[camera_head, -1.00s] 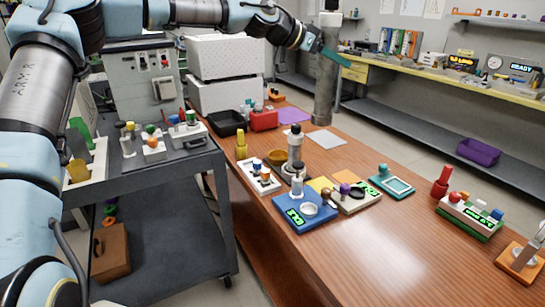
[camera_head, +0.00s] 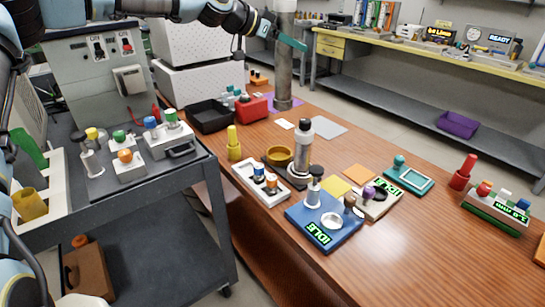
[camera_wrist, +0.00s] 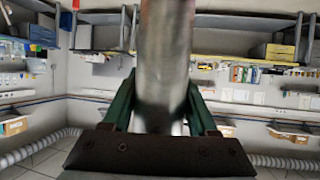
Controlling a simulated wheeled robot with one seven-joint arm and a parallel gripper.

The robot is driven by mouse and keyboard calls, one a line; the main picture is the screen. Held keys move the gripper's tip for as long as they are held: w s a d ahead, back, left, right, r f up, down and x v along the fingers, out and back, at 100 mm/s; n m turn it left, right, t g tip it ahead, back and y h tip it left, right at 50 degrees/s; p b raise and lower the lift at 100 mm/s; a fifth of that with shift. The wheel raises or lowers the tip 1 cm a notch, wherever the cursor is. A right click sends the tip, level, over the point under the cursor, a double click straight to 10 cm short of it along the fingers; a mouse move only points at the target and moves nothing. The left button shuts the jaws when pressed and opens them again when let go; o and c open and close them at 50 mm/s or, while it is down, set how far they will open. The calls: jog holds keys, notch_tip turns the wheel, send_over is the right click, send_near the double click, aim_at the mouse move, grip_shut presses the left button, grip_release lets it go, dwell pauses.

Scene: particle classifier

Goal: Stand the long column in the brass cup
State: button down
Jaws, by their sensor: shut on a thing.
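The long column (camera_head: 284,75) is a tall grey, mottled cylinder. It is upright, and its lower end shows against the purple mat at the back of the table; I cannot tell whether it touches. My gripper (camera_head: 289,36) is shut on the column's upper part, with teal fingers on both sides in the wrist view (camera_wrist: 163,110). The column fills the middle of the wrist view and its top is cut off in both views. The brass cup (camera_head: 278,153) is a low, round, gold-coloured cup on the table, in front of the column and apart from it.
A white tray (camera_head: 246,180), a yellow peg (camera_head: 234,145), a black bin (camera_head: 209,116) and a red box (camera_head: 252,106) are nearby. A blue IDLE device (camera_head: 310,230) lies in front.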

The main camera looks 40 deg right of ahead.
aim_at(289, 76)
jog(key=f, duration=0.3)
jog(key=f+b, duration=0.1)
jog(key=f, duration=0.5)
jog(key=shift+w+b, duration=0.3)
jog(key=shift+w, duration=0.1)
notch_tip(289, 76, down, 10)
jog(key=p, duration=0.3)
jog(key=shift+f, duration=0.1)
jog(key=c, duration=0.6)
grip_release()
jog(key=shift+f, duration=0.25)
jog(key=shift+c, duration=0.2)
jog(key=o, duration=0.5)
jog(key=shift+c, duration=0.2)
jog(key=shift+r, duration=0.2)
jog(key=b+v, duration=0.3)
jog(key=v, duration=0.9)
